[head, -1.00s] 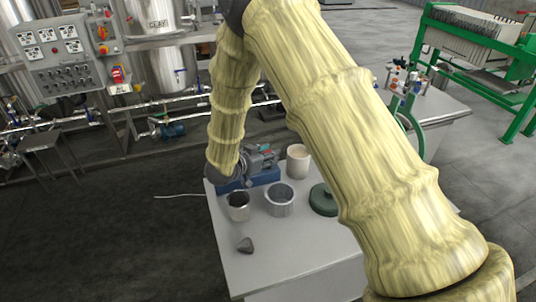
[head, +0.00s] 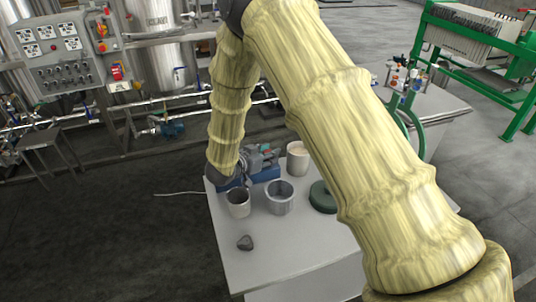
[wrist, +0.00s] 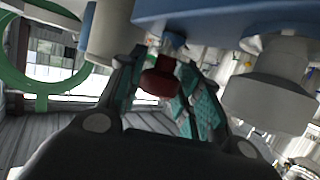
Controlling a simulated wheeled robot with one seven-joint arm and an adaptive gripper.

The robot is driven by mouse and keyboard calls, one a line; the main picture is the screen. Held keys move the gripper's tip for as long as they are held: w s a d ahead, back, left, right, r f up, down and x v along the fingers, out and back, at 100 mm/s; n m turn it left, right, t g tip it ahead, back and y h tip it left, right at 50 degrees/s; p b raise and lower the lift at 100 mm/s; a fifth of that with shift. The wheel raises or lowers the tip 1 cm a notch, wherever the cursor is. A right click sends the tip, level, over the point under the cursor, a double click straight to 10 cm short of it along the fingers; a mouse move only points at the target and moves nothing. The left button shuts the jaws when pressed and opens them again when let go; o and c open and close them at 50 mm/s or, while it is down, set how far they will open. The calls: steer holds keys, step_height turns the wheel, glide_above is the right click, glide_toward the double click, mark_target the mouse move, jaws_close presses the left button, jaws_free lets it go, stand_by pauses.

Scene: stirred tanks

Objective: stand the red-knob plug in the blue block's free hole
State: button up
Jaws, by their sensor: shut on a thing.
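My gripper (wrist: 160,86) has black links and teal pads, and it is shut on the red-knob plug. The dark red knob (wrist: 158,80) sits between the pads in the wrist view. A pale bluish part shows just beyond the knob, close to the underside of the blue block (wrist: 215,14) as this tilted view shows it. I cannot tell whether the plug is in a hole. The plug and fingertips cannot be made out there, and the free hole is hidden.
A grey cup (head: 237,204), a wider metal pot (head: 280,200), a cream cup (head: 297,160) and a green round object (head: 322,197) stand on the table (head: 285,250). A dark stone (head: 245,243) lies near the left edge. The front of the table is clear.

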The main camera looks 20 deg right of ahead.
steer(key=shift+r+p, duration=1)
steer(key=shift+r, duration=0.45)
steer(key=shift+p, duration=0.35)
stand_by(1.1)
steer(key=shift+f+b, duration=0.7)
steer(key=shift+f, duration=0.8)
stand_by(0.5)
steer(key=o, duration=1.2)
steer(key=shift+f, duration=0.1)
step_height(320, 180, up, 10)
steer(key=shift+r, duration=0.1)
